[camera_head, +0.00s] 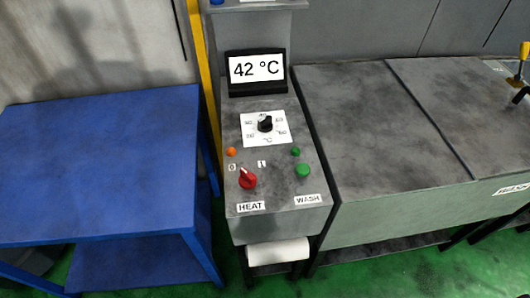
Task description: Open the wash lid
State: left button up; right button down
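A grey box-like unit with a green-grey front stands right of the control panel. Its top has a seam running front to back. The section right of the seam, with a WASH label (512,189) on its front edge, appears to be the wash lid (475,110); it lies flat and looks shut. It is cut off by the right picture edge. A black and yellow handle-like part (522,75) shows at that edge, and I cannot tell how it is joined to the lid. Neither of my grippers is in view.
A control panel (285,185) stands in the middle, with a 42 °C display (257,67), a black dial (265,123), a red HEAT switch (247,178) and a green WASH button (303,171). A white roll (278,252) hangs below. A blue table (100,160) with a bare top stands left.

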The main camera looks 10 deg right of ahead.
aim_at(485, 120)
jog(key=z, duration=1.7)
jog(key=i+l+u, duration=0.15)
jog(key=l, duration=0.1)
